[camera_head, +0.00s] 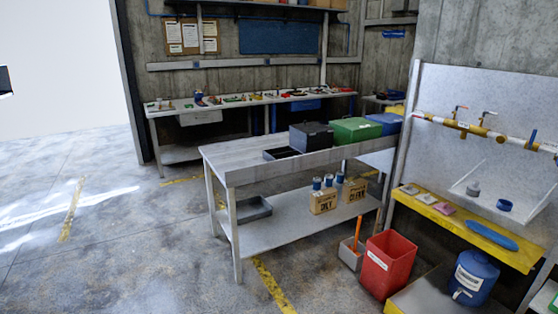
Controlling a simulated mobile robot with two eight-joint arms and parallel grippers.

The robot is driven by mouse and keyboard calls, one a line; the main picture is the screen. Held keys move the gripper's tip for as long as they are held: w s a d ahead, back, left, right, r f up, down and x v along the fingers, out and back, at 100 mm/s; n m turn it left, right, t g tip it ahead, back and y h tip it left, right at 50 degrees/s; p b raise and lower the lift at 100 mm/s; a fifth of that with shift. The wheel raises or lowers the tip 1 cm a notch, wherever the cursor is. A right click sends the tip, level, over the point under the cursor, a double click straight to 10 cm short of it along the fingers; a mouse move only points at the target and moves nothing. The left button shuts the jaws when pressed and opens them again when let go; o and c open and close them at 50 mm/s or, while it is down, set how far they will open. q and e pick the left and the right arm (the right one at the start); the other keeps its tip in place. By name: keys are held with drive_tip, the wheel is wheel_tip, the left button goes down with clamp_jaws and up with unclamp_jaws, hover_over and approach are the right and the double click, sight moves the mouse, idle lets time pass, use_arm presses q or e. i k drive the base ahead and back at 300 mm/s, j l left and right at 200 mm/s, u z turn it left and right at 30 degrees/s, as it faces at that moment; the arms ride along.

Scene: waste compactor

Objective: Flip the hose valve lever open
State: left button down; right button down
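A yellow and white pipe (448,123) runs along the grey panel at the right. It carries several small valves. One lever (459,108) and another lever (487,114) with reddish tips stand above the pipe. A blue lever (532,137) sits farther right, near the picture's edge. No hose is clearly seen on the pipe, so I cannot tell which lever is the hose valve's. The levers are too small to tell whether they are open or closed.
A yellow shelf (470,232) sits below the pipe, with a blue jug (474,277) under it. A red bin (388,263) stands on the floor beside it. A workbench (226,158) stands in the middle. Open floor (130,250) lies to the left.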

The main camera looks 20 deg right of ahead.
sight(535, 131)
drive_tip(key=i+l+z, duration=0.1)
drive_tip(key=i+z, duration=0.2)
drive_tip(key=z, duration=0.15)
drive_tip(key=i+z, duration=0.35)
drive_tip(key=z, duration=0.15)
drive_tip(key=i+j+z, duration=0.1)
drive_tip(key=i+z, duration=0.2)
drive_tip(key=z, duration=0.15)
drive_tip(key=i+l+z, duration=0.2)
drive_tip(key=i+z, duration=0.15)
drive_tip(key=i, duration=0.3)
drive_tip(key=i+z, duration=0.35)
drive_tip(key=i, duration=0.3)
drive_tip(key=i+l+u, duration=0.4)
drive_tip(key=i, duration=0.15)
drive_tip(key=i+l+u, duration=0.45)
drive_tip(key=i+j, duration=0.1)
